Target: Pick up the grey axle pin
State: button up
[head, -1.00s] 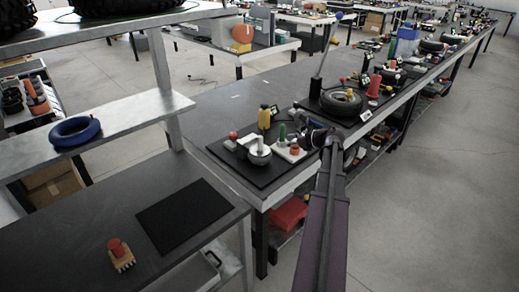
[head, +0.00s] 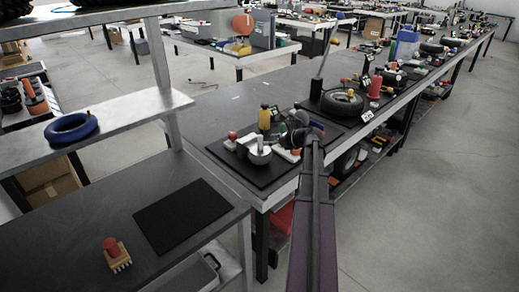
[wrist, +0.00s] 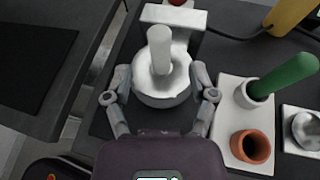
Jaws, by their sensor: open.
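The grey axle pin (wrist: 160,50) is a pale cylinder standing up from a round silver hub (wrist: 165,95) in the wrist view. In the head view the pin (head: 260,142) stands in the hub on the front of the workbench. My gripper (wrist: 160,75) is open, with one finger on each side of the hub and pin. Nothing is held. Whether the fingers touch the hub cannot be told. The hub's near side lies close to my gripper's palm.
Right of the hub, a white block (wrist: 230,120) holds a green peg (wrist: 285,75) and an orange ring (wrist: 250,147). A yellow bottle (head: 265,118) stands behind. A black mat (head: 182,215) lies bare on the nearer, left table.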

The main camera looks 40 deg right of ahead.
aim_at(260, 140)
jog(key=shift+b+x, duration=1)
jog(key=shift+x, duration=1.55)
grip_shut()
